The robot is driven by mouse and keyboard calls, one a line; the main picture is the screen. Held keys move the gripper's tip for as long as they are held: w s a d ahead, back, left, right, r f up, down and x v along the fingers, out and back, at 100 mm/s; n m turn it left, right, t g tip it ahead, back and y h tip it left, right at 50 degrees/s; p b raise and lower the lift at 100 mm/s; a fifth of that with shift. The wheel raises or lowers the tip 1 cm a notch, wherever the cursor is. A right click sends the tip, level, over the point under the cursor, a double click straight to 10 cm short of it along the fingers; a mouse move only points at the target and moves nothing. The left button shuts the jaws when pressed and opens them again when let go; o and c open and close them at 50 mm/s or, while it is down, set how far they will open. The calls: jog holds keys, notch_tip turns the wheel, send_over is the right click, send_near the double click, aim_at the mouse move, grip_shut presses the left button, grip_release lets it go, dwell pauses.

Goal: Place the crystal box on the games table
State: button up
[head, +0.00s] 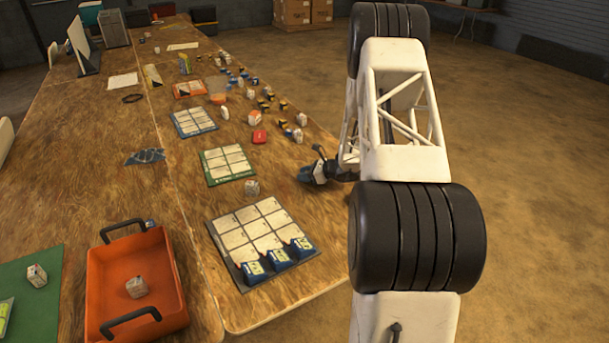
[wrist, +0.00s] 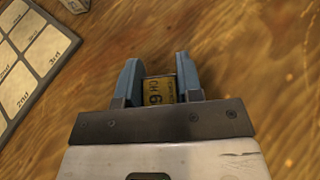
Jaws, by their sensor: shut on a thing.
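The crystal box (wrist: 158,90), a small box with a yellow label marked "CH 6", shows in the wrist view between the two blue fingers. My gripper (wrist: 160,85) is shut on it, one finger on each side. In the head view my gripper (head: 308,174) is low at the right edge of the long wooden table (head: 180,205), beside the green-edged card board. The box cannot be made out there. Bare wood lies below the gripper in the wrist view; whether the box touches it I cannot tell.
A large grid board (head: 240,243) with several blue boxes lies in front, and a green-edged board (head: 228,163) to the left. A small cube (head: 252,188) sits between them. An orange tray (head: 165,285) stands front left. Several small batteries and cubes lie farther back.

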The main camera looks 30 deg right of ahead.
jog(key=shift+f, duration=0.1)
jog(key=o, duration=0.9)
jog(key=shift+v, duration=6.05)
jog(key=shift+a+r, duration=0.1)
jog(key=shift+r, duration=0.1)
